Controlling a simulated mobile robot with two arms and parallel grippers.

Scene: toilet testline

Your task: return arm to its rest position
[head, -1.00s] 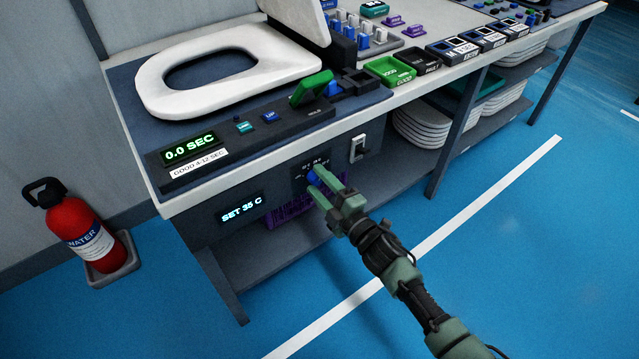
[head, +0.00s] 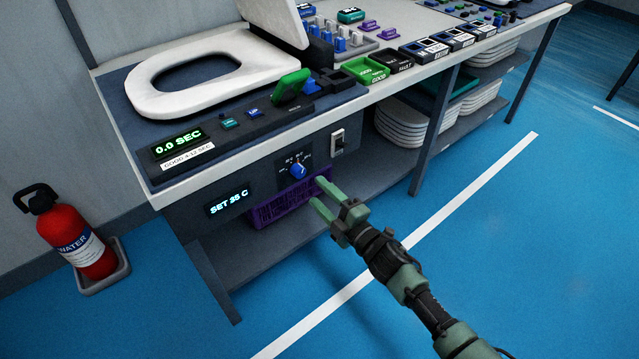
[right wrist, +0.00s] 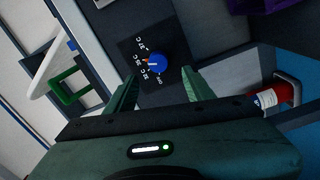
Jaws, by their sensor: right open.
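My right gripper (head: 322,198) is open and empty in the head view, in front of the bench's front panel and apart from it. The blue knob (head: 298,170) on a dark dial plate sits on that panel, up and left of the fingertips. In the right wrist view the knob (right wrist: 156,62) shows ahead, between and beyond the two open fingers (right wrist: 160,88), with a clear gap. The display beside it (head: 229,202) reads SET 35 C. My left gripper is not in view.
A bench (head: 385,92) holds a white toilet seat (head: 215,70), a timer display (head: 178,143) and small bins. A purple crate (head: 290,200) sits under the panel. A red extinguisher (head: 75,240) stands at the left. The blue floor at the right is clear.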

